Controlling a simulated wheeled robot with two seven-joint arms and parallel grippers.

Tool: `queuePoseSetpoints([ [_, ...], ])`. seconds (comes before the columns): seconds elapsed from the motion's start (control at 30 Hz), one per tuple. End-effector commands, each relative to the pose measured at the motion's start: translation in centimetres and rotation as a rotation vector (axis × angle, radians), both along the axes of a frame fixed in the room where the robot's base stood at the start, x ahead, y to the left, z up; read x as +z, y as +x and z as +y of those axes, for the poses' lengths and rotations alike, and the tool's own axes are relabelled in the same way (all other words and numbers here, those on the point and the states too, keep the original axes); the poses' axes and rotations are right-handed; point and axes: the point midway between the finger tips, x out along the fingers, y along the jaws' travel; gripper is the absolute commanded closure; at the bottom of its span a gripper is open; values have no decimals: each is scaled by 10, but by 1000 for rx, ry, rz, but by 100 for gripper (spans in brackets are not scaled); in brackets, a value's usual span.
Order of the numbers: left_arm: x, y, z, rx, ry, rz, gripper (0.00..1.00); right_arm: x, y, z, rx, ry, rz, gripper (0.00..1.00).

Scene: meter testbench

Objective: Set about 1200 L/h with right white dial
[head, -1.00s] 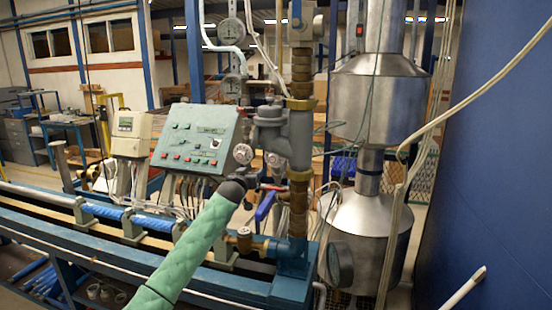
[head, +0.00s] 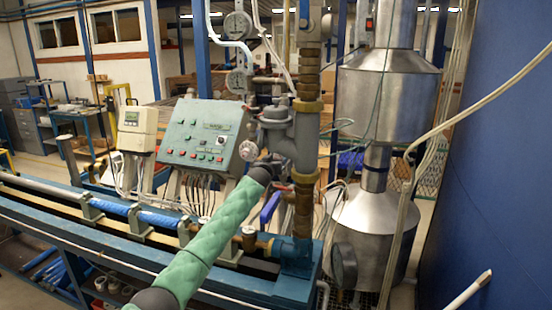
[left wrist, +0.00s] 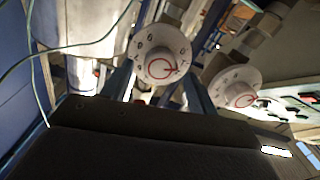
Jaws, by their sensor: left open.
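Two white round dials with red markings face me in the left wrist view. One dial (left wrist: 162,58) is near the top centre, ahead of my left gripper; the other dial (left wrist: 233,88) is to its right, by the green panel. In the head view the dial nearer the panel (head: 248,150) shows beside the grey valve body. The right dial is mostly hidden behind my left gripper (head: 272,166), which is in front of the valve. The gripper is open and nothing shows held in it. The dial readings are too small to tell. My right gripper is not in view.
A grey-green control panel (head: 205,138) and a beige meter box (head: 137,129) stand left of the dials. A brown vertical pipe (head: 305,205) rises just right of my gripper. A blue handle (head: 270,207) is below it. Steel tanks (head: 370,225) stand further right.

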Motion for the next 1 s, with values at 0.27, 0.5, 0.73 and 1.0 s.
queuePoseSetpoints([
  [0.27,0,4,-2,-1,0,0,41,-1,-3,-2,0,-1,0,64],
  [0.5,0,4,-2,-1,0,0,64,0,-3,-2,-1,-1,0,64],
  [0.73,0,4,-2,-1,2,-1,85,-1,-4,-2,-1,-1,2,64],
  [1.0,-1,4,-2,-1,61,-20,85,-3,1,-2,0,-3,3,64],
])
